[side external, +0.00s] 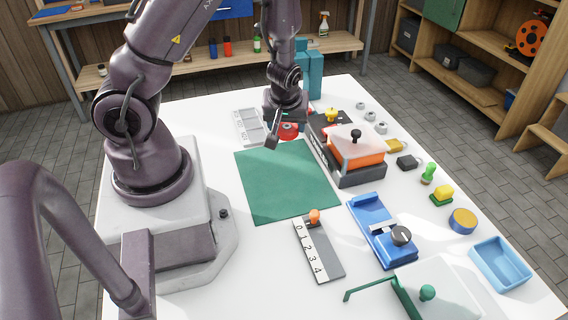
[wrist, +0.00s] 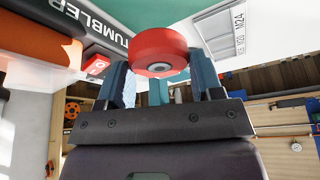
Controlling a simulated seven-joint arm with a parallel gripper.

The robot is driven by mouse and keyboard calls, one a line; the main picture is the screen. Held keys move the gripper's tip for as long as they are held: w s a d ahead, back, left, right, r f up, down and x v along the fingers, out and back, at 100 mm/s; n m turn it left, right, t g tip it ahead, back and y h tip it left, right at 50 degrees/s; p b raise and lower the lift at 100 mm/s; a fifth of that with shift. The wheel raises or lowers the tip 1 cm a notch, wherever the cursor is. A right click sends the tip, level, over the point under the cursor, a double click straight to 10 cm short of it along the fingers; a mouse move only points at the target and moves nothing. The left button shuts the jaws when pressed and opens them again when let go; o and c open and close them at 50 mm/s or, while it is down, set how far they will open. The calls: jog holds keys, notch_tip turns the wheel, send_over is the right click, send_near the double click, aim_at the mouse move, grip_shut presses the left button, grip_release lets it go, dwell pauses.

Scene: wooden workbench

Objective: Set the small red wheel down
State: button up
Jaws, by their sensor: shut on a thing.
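The small red wheel (side external: 288,131) is between the fingers of my gripper (side external: 287,121), by the far edge of the green mat (side external: 285,180). In the wrist view the red wheel (wrist: 159,48) has a pale hub and sits between the blue fingers of my gripper (wrist: 160,82), which are shut on it. I cannot tell how far the wheel is above the surface. The gripper body hides part of it in the side view.
A grey labelled tray (side external: 249,126) lies left of the gripper. The tumbler machine (side external: 350,168) with an orange body stands close on the right, and teal blocks (side external: 314,75) stand behind. The green mat is clear. A numbered strip (side external: 310,252) and a blue fixture (side external: 372,232) lie nearer.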

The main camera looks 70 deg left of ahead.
jog(key=shift+w+a+f, duration=0.1)
jog(key=shift+f, duration=3.45)
jog(key=shift+f, duration=0.1)
jog(key=o, duration=1)
jog(key=shift+o, duration=0.2)
